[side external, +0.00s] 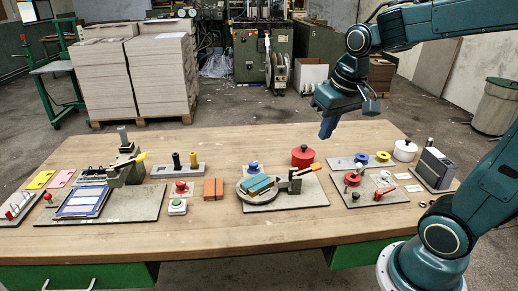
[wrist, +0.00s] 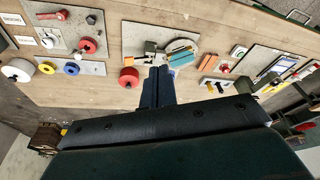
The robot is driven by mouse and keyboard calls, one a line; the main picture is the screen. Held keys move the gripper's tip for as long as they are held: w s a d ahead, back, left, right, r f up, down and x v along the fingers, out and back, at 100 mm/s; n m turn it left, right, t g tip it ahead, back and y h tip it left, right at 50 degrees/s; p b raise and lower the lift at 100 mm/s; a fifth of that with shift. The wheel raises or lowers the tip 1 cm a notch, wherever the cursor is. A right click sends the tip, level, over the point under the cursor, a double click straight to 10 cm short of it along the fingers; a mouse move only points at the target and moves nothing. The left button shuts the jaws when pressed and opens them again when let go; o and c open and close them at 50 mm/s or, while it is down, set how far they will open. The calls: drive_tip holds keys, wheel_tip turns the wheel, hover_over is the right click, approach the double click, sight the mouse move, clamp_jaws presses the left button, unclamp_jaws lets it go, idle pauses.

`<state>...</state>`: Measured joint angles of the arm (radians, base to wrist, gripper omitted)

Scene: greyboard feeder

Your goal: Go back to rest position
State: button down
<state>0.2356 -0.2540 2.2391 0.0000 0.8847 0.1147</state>
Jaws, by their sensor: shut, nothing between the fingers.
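My gripper (side external: 328,128) hangs above the back edge of the wooden table, fingers pointing down and pressed together with nothing between them. In the wrist view its dark blue fingers (wrist: 158,86) show at the centre, closed. In the side view it is above and to the right of the red round pot (side external: 303,156), clear of everything on the table (side external: 225,225).
A board with knobs and levers (side external: 365,190), a white pot (side external: 405,150) and a grey box (side external: 434,168) are at the right. A clamp device (side external: 126,170) stands at the left. Air around the gripper is free.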

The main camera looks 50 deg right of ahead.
drive_tip(key=s+a+r+n+t, duration=0.1)
drive_tip(key=s+a+n, duration=0.3)
drive_tip(key=s, duration=0.6)
drive_tip(key=shift+a+r+t+y, duration=0.2)
drive_tip(key=shift+a+t+y, duration=0.35)
drive_tip(key=shift+a, duration=0.8)
